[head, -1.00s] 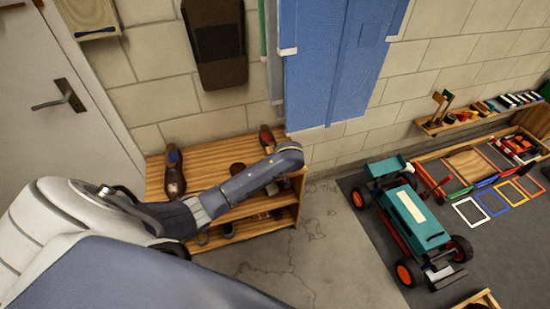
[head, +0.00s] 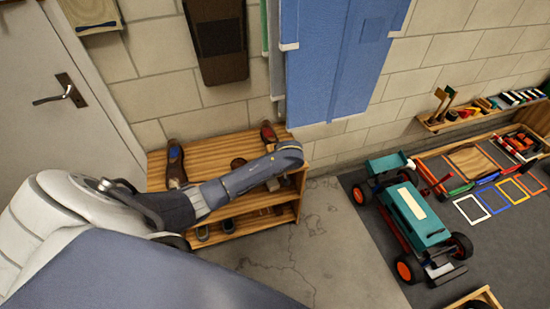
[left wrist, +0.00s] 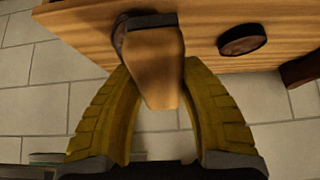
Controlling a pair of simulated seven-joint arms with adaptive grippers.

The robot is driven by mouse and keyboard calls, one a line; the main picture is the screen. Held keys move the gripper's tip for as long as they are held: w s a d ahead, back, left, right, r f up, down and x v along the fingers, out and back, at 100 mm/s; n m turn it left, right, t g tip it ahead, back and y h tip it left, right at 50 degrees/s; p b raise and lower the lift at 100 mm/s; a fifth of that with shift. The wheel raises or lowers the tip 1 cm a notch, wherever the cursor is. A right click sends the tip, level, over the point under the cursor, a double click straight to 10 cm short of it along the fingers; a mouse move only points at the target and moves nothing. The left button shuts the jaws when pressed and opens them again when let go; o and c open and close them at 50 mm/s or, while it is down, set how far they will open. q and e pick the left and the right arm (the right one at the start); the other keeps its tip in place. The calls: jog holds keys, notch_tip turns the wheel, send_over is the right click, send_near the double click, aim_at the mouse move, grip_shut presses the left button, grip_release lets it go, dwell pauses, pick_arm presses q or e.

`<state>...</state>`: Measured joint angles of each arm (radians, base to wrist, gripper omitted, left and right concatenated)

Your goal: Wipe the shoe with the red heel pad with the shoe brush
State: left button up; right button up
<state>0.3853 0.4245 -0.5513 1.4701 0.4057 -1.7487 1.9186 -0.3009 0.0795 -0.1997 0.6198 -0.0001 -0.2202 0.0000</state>
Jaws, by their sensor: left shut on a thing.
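My left gripper (left wrist: 160,80), with its yellow fingers, is shut on the shoe brush (left wrist: 153,62), a wooden piece with a dark edge at its far end. The brush is in front of the wooden shoe rack (left wrist: 205,24) in the left wrist view; whether it touches the rack cannot be told. In the head view my left arm reaches over the rack (head: 215,148) and hides the gripper and brush. The shoe with the red heel pad (head: 268,133) stands at the right back of the rack's top. A brown shoe (head: 175,163) stands at the top's left. My right gripper is not in view.
A dark round thing (left wrist: 242,39) lies on the rack top beside the brush. More shoes (head: 228,226) sit on the lower shelf. Blue cloth (head: 325,65) hangs on the wall behind. A teal racecar (head: 412,210) stands on the floor to the right, with clear floor between.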

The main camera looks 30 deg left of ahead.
pick_arm(q)
jog(key=shift+w+a+f, duration=0.1)
jog(key=shift+a+f, duration=0.05)
jog(key=shift+f, duration=0.4)
jog(key=shift+w+a+f, duration=0.1)
jog(key=shift+a+f, duration=0.05)
jog(key=shift+f, duration=0.35)
dwell(0.4)
jog(key=shift+d, duration=0.1)
jog(key=shift+w+d+r, duration=0.1)
jog(key=shift+w+d, duration=0.85)
jog(key=shift+w, duration=0.2)
jog(key=shift+w+d+r, duration=0.1)
jog(key=shift+w+d, duration=0.85)
jog(key=shift+w, duration=0.2)
jog(key=shift+w+f, duration=0.1)
jog(key=shift+f, duration=0.05)
jog(key=shift+s+a+f, duration=0.2)
jog(key=shift+s+a, duration=0.45)
jog(key=shift+s, duration=0.2)
jog(key=shift+s+a+f, duration=0.15)
jog(key=shift+s+a, duration=0.5)
jog(key=shift+s, duration=0.15)
jog(key=shift+c, duration=0.4)
jog(key=shift+s+a+r, duration=0.1)
jog(key=shift+s+a, duration=0.75)
jog(key=shift+s, duration=0.15)
grip_shut()
jog(key=shift+r, duration=0.1)
